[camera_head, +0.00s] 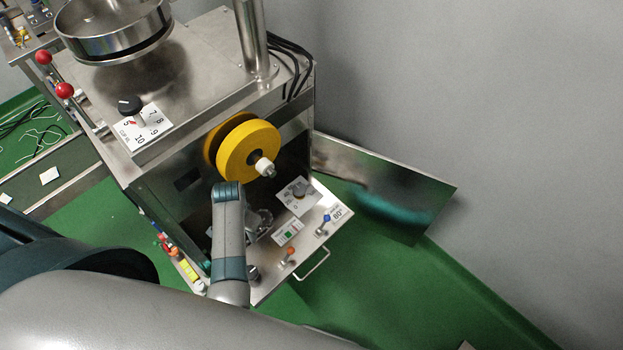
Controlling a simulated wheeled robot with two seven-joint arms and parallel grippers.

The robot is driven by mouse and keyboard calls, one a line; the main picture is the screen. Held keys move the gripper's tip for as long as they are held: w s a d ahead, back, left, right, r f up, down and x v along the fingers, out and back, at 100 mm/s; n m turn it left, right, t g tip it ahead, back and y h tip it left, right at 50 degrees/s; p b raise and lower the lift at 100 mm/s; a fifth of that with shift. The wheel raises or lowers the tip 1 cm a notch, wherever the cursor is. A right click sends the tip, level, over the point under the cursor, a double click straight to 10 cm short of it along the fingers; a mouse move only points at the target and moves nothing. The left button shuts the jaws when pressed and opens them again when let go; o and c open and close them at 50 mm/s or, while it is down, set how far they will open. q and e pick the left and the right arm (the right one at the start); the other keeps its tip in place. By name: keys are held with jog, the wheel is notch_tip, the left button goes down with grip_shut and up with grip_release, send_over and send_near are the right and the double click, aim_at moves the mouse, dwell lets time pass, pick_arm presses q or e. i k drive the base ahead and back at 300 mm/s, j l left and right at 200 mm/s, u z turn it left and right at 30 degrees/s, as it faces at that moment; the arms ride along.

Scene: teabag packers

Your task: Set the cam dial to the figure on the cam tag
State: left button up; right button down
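The cam dial (299,189) is a small grey knob on a white scale plate on the machine's lower front panel. Printed figures such as 0 and 20 show on the plate; the pointer's exact setting is too small to read. A white cam tag (338,213) sits to the right of the dial and appears to read 80°. My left arm reaches up from below, and its gripper (262,222) is partly hidden by the forearm, left of and below the dial and apart from it. Its finger opening is not clear. My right gripper is not in view.
A yellow reel (249,149) stands above the dial. A black knob (130,105) with a numbered plate sits on the machine top. Blue-tipped (326,218) and orange-tipped (291,250) switches and a wire handle (313,265) line the panel. An open metal door (400,185) stands right.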

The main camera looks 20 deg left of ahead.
aim_at(299, 189)
jog(key=i+l+z, duration=0.1)
jog(key=i+z, duration=0.25)
jog(key=i, duration=0.2)
jog(key=i+l+u, duration=0.2)
jog(key=i+u, duration=0.2)
jog(key=i+l+u, duration=0.5)
jog(key=l+u, duration=0.25)
